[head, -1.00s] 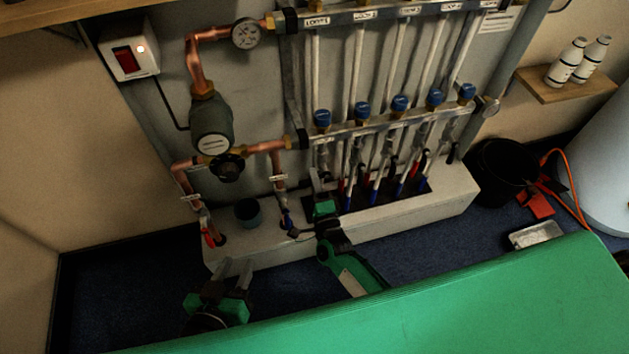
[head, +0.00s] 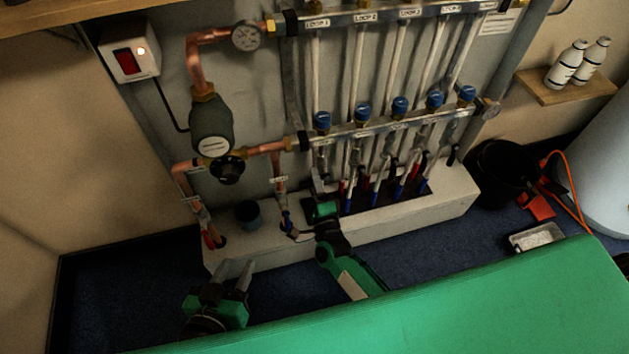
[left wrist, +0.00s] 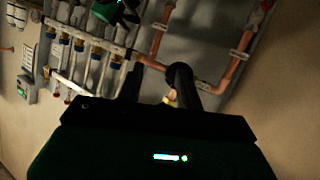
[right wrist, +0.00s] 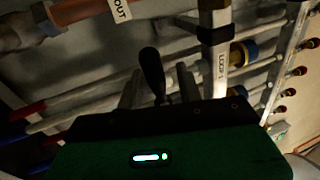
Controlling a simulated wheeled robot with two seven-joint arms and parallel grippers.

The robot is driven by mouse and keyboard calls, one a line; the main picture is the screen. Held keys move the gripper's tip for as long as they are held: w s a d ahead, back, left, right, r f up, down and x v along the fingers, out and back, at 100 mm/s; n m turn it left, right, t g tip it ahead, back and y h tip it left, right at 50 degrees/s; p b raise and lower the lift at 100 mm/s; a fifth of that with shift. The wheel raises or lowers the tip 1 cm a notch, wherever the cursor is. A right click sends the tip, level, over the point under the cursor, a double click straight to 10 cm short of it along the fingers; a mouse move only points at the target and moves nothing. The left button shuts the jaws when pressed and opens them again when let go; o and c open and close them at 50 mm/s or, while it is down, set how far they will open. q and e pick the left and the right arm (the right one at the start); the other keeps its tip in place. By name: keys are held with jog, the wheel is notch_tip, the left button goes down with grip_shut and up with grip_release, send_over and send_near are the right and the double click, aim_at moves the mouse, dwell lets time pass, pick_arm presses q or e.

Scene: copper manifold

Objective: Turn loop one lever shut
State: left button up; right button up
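The loop one lever is a black handle (right wrist: 152,72) in the right wrist view, beside a bar labelled LOOP 1 (right wrist: 221,70). It stands between the two grey fingers of my right gripper (right wrist: 158,88), with gaps on both sides. In the head view my right gripper (head: 321,192) is at the foot of the first loop pipe, and its body hides the lever there. My left gripper (head: 234,274) is open and empty, low in front of the white plinth. Its fingers also show apart in the left wrist view (left wrist: 170,92).
The white plinth (head: 425,210) runs below the manifold bar (head: 390,127) with several blue caps. Other loop pipes with red and blue ends stand close to the right. Copper pipes and a pump (head: 210,125) are at left. A green surface (head: 450,310) fills the front.

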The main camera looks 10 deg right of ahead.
jog(key=v, duration=1.3)
jog(key=shift+s+p, duration=0.35)
jog(key=shift+s, duration=0.05)
jog(key=shift+f, duration=0.15)
